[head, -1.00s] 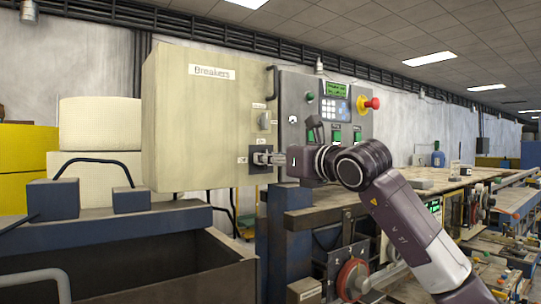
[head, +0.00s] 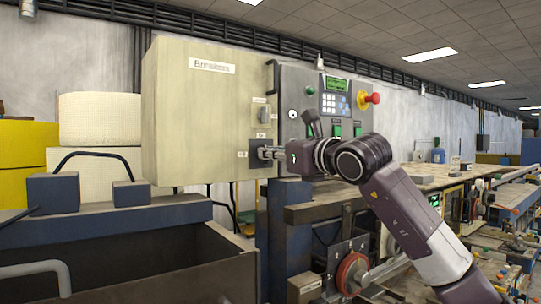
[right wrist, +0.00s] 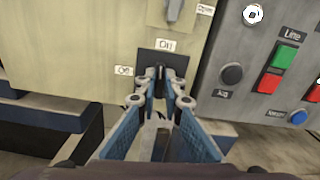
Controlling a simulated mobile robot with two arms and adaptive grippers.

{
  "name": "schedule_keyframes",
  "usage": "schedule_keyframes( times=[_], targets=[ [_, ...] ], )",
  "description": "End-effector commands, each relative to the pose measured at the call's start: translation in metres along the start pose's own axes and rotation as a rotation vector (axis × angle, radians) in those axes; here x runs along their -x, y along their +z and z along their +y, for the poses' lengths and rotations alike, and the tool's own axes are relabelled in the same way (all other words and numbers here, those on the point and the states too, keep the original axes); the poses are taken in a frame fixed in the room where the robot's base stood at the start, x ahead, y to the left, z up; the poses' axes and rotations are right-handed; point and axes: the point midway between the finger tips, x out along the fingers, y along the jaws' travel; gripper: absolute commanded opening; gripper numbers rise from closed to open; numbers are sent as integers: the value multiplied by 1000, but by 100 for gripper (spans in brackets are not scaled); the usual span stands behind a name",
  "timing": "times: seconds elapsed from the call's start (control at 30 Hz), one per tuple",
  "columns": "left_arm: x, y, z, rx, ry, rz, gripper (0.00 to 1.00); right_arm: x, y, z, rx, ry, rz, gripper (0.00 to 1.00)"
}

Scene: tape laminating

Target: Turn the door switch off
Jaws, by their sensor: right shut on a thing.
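A switch on a black plate (right wrist: 162,62) sits on the lower right part of the beige breaker cabinet (head: 195,130). In the right wrist view an "On" label is above the plate and an "Off" label is to its left. My right gripper (right wrist: 160,88) is shut on the switch's handle. Its fingertips hide most of the handle, so its exact angle is unclear. The gripper also shows in the head view (head: 268,153), reaching in from the right. A second switch (head: 264,115) is above it on the cabinet. My left gripper is not in view.
A grey control panel (head: 300,90) with a keypad, coloured buttons and a red emergency stop (head: 372,98) stands right of the cabinet. A workbench (head: 420,175) runs to the right. A dark blue metal bin (head: 150,225) is below left.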

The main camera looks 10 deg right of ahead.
Motion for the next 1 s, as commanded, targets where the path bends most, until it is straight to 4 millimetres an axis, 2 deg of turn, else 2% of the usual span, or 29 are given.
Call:
schedule_keyframes(
  times=[0.4, 1.0],
  targets=[
    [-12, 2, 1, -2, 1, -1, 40, 1, 0, 1, 369, -2, -3, 0],
    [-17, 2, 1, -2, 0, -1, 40, 1, -1, 4, 938, -1, -3, 0]
  ],
)
